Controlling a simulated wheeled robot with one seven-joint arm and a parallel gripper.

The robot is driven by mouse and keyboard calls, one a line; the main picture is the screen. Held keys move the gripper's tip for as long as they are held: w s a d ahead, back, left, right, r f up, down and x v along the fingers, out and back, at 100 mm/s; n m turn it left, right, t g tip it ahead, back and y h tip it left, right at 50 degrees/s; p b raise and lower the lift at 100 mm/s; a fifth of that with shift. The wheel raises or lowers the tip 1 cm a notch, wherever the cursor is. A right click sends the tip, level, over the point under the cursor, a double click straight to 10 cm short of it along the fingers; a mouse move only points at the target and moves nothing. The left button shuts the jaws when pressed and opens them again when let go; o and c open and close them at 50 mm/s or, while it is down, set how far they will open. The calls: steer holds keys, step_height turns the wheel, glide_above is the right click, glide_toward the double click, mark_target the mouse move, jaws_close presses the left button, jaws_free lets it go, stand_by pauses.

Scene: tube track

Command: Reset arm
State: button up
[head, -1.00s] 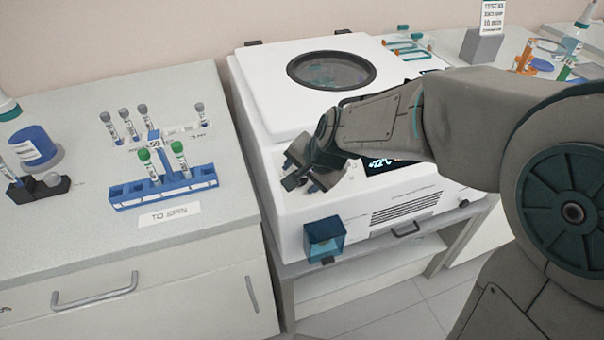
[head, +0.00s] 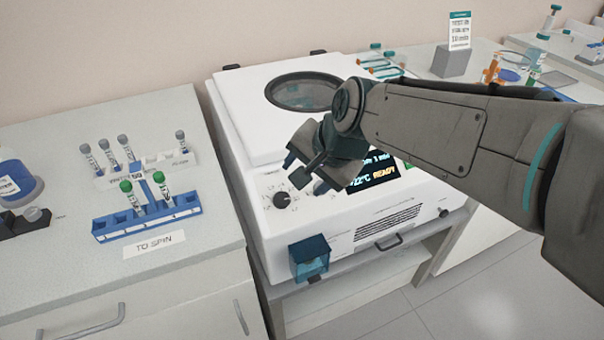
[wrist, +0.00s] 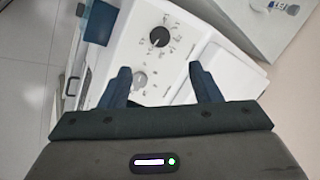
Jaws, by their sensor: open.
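My gripper (head: 306,160) is open and empty in the head view, above the front control panel of the white centrifuge (head: 240,135). In the wrist view my gripper (wrist: 160,85) shows two dark blue fingers spread apart. Between and beyond them lie the centrifuge's black knob (wrist: 159,37) and a grey knob (wrist: 139,80). The black knob also shows in the head view (head: 281,200). The centrifuge lid is down, with a round window (head: 303,92).
A blue rack (head: 112,230) with two green-capped tubes stands on the left counter behind a TO SPIN label (head: 154,244). A white rack (head: 185,160) holds several grey-capped tubes. A teal box (head: 310,258) juts from the centrifuge's front. A sign (head: 459,32) stands at the back right.

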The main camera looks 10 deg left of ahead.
stand_by(0.4)
steer(key=s+d+n+h+p, duration=0.2)
steer(key=s+d+p, duration=0.1)
steer(key=d, duration=0.7)
steer(key=s+d+n+g+h+p, duration=0.1)
steer(key=s+d+n+h+p, duration=0.1)
steer(key=s+d, duration=0.4)
steer(key=d+p, duration=0.1)
steer(key=d, duration=0.3)
steer(key=shift+s+d+n+h, duration=0.2)
steer(key=shift+d+n+h, duration=0.1)
steer(key=shift+d+h, duration=0.1)
steer(key=shift+a, duration=0.1)
steer(key=c, duration=0.5)
steer(key=shift+o, duration=0.2)
steer(key=shift+a, duration=0.1)
